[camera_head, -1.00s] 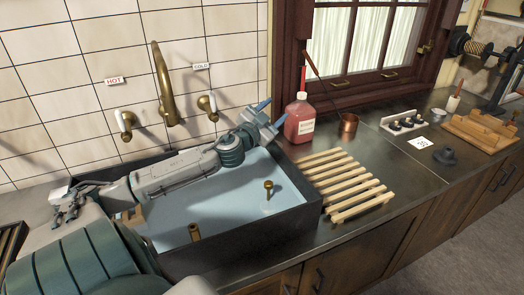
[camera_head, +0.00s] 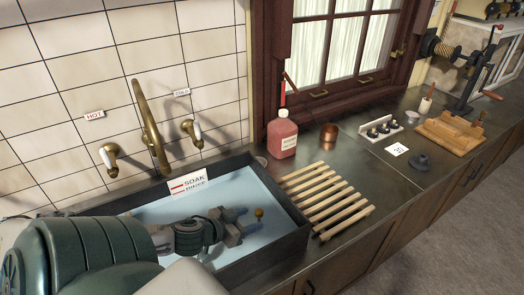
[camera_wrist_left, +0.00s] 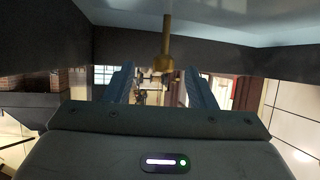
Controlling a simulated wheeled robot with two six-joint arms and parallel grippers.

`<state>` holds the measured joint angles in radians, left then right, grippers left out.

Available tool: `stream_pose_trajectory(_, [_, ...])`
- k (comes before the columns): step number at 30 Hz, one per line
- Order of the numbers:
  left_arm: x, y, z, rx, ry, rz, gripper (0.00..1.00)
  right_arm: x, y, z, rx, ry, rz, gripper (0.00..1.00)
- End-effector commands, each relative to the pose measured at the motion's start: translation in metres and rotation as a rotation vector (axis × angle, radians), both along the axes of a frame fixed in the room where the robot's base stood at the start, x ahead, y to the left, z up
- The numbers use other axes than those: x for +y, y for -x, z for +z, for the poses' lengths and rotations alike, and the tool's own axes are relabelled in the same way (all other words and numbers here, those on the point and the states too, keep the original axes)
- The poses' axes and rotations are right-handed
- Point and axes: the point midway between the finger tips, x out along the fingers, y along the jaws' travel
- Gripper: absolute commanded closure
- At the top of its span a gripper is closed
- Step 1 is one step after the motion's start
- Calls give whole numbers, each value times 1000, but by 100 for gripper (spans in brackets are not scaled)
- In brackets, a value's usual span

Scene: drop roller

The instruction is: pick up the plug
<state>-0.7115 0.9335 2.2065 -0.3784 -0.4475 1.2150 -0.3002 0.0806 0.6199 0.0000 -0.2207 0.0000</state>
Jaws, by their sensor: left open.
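The plug (camera_head: 258,213) shows as a brass knob on a thin stem, standing in the water of the dark sink (camera_head: 285,243). Its base is hidden in the head view. My left gripper (camera_head: 249,219) is low over the sink, its blue fingers open and pointing at the knob. In the left wrist view, which looks upside down, the brass knob (camera_wrist_left: 165,64) lies between the open fingertips (camera_wrist_left: 160,68), apart from both fingers as far as I can tell. My right gripper is not in view.
A brass tap (camera_head: 150,130) and two handles stand behind the sink. A "SOAK / RINSE" card (camera_head: 189,181) is at its back rim. A wooden slatted rack (camera_head: 328,198), a red bottle (camera_head: 282,135) and a dark knobbed disc (camera_head: 420,163) are on the counter to the right.

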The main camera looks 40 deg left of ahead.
Motion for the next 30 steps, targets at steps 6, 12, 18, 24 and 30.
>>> stream_pose_trajectory(6, [-1, -16, -9, -4, 1, -1, 49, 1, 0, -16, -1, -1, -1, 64])
stream_pose_trajectory(12, [-1, -24, -12, -4, 0, 0, 49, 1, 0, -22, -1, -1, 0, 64])
stream_pose_trajectory(18, [-1, -46, -22, -7, 3, 1, 49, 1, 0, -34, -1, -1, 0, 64])
stream_pose_trajectory(24, [-2, -62, -29, -4, 1, 1, 49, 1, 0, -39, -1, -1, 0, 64])
stream_pose_trajectory(30, [-3, -66, -29, -2, -1, -3, 49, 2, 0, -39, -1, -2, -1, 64])
